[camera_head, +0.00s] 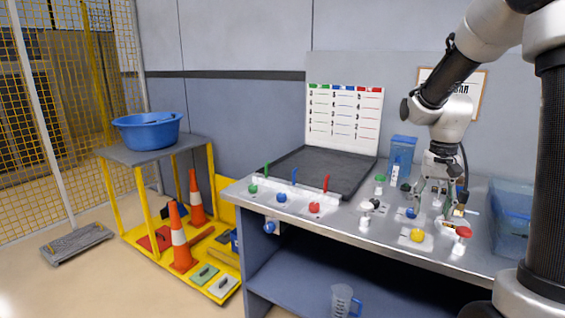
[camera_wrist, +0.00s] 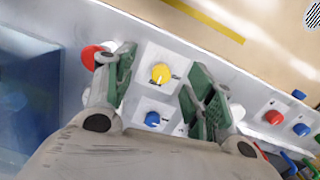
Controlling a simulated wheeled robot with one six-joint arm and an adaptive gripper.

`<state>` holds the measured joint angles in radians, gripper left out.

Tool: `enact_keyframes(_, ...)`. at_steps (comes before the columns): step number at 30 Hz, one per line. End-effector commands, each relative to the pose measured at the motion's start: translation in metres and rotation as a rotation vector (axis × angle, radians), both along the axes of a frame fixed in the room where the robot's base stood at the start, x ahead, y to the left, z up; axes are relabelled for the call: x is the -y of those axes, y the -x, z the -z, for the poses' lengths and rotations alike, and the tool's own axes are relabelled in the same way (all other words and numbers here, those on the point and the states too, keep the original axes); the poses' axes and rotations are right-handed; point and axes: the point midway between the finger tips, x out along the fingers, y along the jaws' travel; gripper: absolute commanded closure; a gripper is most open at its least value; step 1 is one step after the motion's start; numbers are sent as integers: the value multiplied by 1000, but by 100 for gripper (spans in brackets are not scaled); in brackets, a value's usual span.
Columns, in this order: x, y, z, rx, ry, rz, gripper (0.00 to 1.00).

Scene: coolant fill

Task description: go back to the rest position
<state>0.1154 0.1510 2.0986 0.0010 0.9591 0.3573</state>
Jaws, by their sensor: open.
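My gripper (camera_head: 439,197) is above the right part of the metal workbench (camera_head: 338,229), pointing down. In the wrist view my gripper (camera_wrist: 163,92) is open, with its two green-padded fingers apart and nothing between them. Past the fingertips lie a yellow knob (camera_wrist: 160,73) and a blue knob (camera_wrist: 153,118) on white plates. The yellow knob (camera_head: 417,235) also shows near the bench's front edge in the head view. A red-topped valve (camera_head: 463,232) stands to its right. My gripper partly hides the bench items behind it.
A blue bin (camera_head: 512,215) stands at the bench's right end. Green, blue and red knobs with levers sit at the left, before a black tray (camera_head: 318,172). A blue container (camera_head: 401,155) stands at the back. A yellow cart (camera_head: 217,195) with a blue basin (camera_head: 149,130) stands left.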

Motion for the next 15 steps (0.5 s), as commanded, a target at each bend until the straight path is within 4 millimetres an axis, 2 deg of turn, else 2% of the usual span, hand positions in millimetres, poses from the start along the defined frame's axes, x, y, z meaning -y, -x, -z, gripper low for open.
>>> enact_keyframes(1, -4, 18, -11, 16, -1, -58, 45)
enact_keyframes(9, -24, 104, -51, 117, 7, -317, 45)
enact_keyframes(15, -37, 167, -72, 254, 41, -435, 45)
